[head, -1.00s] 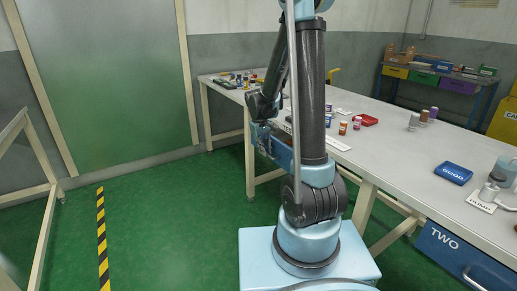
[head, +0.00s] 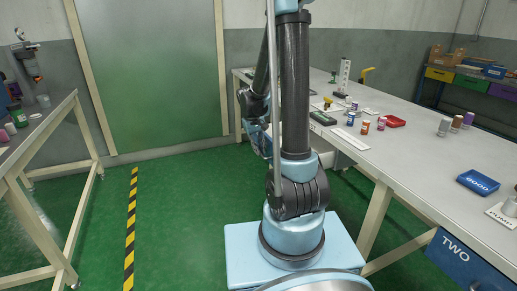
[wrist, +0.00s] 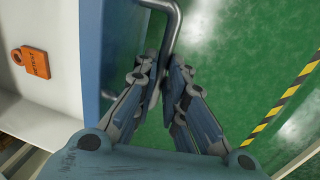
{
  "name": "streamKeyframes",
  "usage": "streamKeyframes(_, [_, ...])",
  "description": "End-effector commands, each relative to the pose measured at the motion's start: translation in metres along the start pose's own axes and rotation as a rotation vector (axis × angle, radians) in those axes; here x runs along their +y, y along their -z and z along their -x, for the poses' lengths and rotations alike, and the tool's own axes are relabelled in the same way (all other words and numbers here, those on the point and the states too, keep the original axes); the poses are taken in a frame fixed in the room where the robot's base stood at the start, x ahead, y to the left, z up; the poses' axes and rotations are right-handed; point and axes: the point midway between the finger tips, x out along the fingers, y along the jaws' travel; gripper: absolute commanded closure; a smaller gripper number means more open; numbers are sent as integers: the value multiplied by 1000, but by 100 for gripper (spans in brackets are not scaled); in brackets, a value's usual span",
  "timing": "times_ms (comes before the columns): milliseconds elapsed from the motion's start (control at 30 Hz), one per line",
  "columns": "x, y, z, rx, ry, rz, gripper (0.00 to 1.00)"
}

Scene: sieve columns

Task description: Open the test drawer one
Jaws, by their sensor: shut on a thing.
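The blue front (wrist: 118,75) of a drawer runs down the wrist view, with a bent metal bar handle (wrist: 176,22) on its right side. My gripper (wrist: 164,78) has its two fingers closed on this handle. A pale surface (wrist: 40,95) with an orange tag (wrist: 35,62) lies left of the front; it looks like the drawer's inside. The front's label is not visible.
Another table (head: 45,120) stands at left. Green floor (head: 185,200) between them is clear.

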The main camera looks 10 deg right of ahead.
Motion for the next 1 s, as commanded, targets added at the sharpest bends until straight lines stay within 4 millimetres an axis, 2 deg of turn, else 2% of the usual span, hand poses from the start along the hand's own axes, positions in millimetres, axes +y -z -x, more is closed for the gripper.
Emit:
streamKeyframes(233, [1,4,0,7,0,-1,100])
streamKeyframes(267, [1,4,0,7,0,-1,84])
streamKeyframes(333, [1,4,0,7,0,-1,69])
streamKeyframes(767, [1,1,3,3,0,-1,69])
streamKeyframes(1000, [1,1,28,2,0,0,69])
